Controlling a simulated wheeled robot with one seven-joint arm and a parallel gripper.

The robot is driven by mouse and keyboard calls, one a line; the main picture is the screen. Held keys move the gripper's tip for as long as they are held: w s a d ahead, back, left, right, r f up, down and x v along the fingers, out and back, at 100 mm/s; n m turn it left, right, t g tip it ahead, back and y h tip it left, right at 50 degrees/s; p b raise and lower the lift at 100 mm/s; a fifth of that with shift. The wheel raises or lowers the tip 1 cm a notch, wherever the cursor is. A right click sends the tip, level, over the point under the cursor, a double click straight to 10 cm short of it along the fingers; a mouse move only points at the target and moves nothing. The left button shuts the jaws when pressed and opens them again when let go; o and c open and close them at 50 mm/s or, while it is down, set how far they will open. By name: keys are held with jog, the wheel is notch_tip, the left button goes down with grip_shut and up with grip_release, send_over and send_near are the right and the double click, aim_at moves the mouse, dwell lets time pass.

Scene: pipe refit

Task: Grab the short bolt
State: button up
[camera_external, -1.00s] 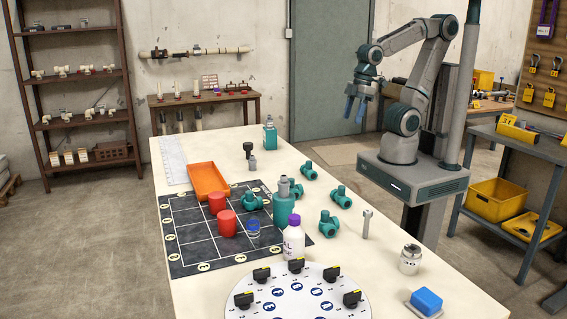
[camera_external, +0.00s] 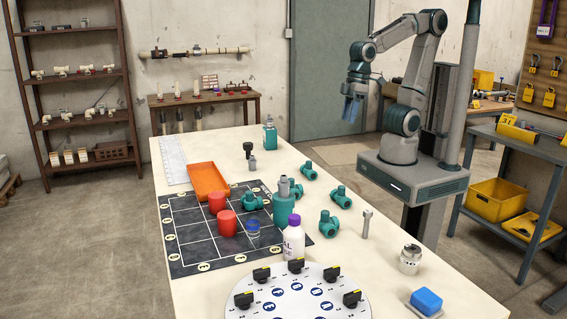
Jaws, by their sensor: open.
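My gripper (camera_external: 349,112) is raised beyond the table's right edge, its blue fingers pointing down, open and empty. No thing is clearly recognisable as the short bolt. A slim silver piece (camera_external: 367,224) stands upright on the right of the table and could be a bolt or a wrench. A small dark-headed piece (camera_external: 248,149) stands near the far end, by a small grey piece (camera_external: 252,163); it could also be a bolt. My gripper is well apart from all of these.
The table (camera_external: 400,290) carries teal pipe fittings (camera_external: 329,223), a teal bottle (camera_external: 283,212), a white bottle (camera_external: 294,240), red cylinders (camera_external: 227,224), an orange tray (camera_external: 222,192), a dark grid mat (camera_external: 185,252), a round dial plate (camera_external: 328,308) and a blue block (camera_external: 427,300).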

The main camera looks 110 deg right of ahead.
jog(key=w+a+f+m+g, duration=0.1)
jog(key=w+a+m+g, duration=0.1)
jog(key=w+a+m, duration=0.65)
jog(key=m, duration=0.7)
send_near(368, 211)
jog(key=shift+g+h, duration=0.3)
jog(key=f, duration=0.4)
jog(key=w+f, duration=0.1)
jog(key=f, duration=0.2)
jog(key=shift+a, duration=0.2)
jog(key=shift+s+a+f, duration=0.1)
jog(key=shift+f, duration=1.2)
jog(key=shift+s+f, duration=0.15)
jog(key=shift+f, duration=1.15)
grip_shut()
